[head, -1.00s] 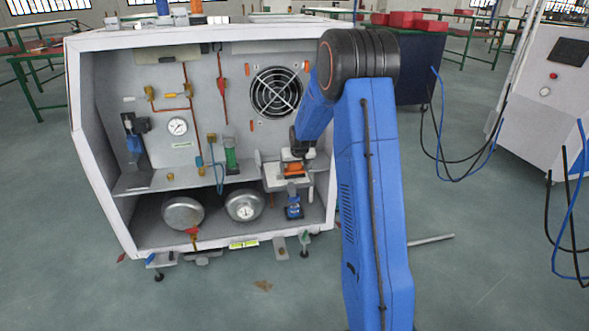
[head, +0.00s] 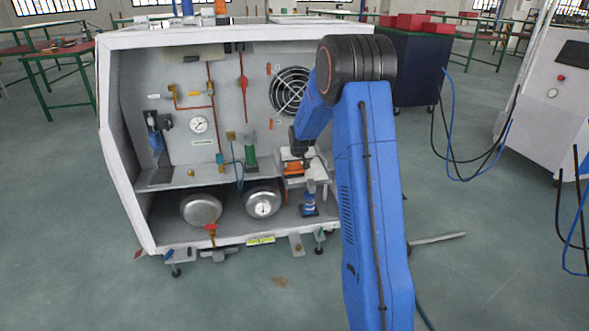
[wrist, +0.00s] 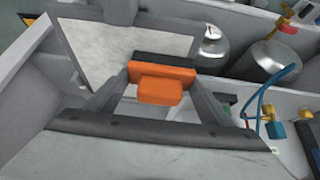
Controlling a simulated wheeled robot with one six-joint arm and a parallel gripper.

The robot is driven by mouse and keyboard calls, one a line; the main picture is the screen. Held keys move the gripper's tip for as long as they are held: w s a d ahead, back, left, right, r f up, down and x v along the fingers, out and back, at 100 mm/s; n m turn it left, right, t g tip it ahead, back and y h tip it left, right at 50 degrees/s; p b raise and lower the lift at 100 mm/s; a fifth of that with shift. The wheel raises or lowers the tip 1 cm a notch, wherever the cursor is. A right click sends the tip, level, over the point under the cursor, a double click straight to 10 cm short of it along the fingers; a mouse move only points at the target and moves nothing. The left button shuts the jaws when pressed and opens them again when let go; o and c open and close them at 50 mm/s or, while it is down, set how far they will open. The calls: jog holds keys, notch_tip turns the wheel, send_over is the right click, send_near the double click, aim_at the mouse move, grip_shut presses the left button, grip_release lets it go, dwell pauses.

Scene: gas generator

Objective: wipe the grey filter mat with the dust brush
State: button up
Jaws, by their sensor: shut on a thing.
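My gripper (head: 294,166) is shut on the dust brush, seen in the wrist view as an orange block (wrist: 160,88) with a dark strip on its far side. The brush also shows as a small orange patch (head: 292,168) in the head view, at the right side of the open cabinet. In the wrist view the grey filter mat (wrist: 105,45) is a pale, mottled panel in a dark frame, just beyond the brush. The brush overlaps the mat's lower right part in that view; I cannot tell whether they touch.
The generator cabinet (head: 118,160) surrounds the work area. Two silver tanks (head: 201,208) sit in its lower bay. A green cylinder (head: 250,157), a gauge (head: 199,124) and a fan grille (head: 288,92) are nearby. A blue hose (wrist: 265,108) lies right of my gripper.

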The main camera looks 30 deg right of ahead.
notch_tip(320, 180, up, 2)
jog(key=shift+d+r, duration=0.15)
jog(key=shift+r, duration=2.9)
